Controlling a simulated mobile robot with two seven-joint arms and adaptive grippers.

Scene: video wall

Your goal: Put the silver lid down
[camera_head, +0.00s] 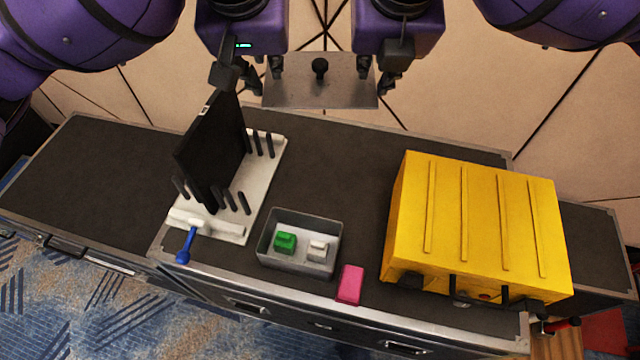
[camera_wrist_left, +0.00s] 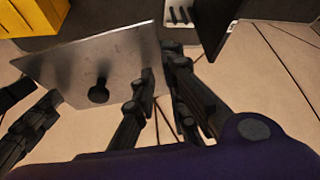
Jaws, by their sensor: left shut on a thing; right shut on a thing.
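The silver lid (camera_head: 320,93) is a flat metal plate with a black knob (camera_head: 320,66) on it, held up beyond the far edge of the dark worktop. My left gripper (camera_head: 264,82) is shut on its left edge and my right gripper (camera_head: 374,82) on its right edge. In the left wrist view, the lid (camera_wrist_left: 95,60) is tilted in the picture with its knob (camera_wrist_left: 98,92) facing the camera, and my left gripper's fingers (camera_wrist_left: 160,75) are at its edge. The fingertip contact is partly hidden.
The dark worktop (camera_head: 330,150) is bare behind the grey tray (camera_head: 268,245), which holds a green and a white block. A white rack (camera_head: 265,165) with a black panel (camera_head: 212,150) stands left, a blue-handled brush (camera_head: 188,243) before it. A yellow case (camera_head: 480,225) stands right, near a pink block (camera_head: 350,285).

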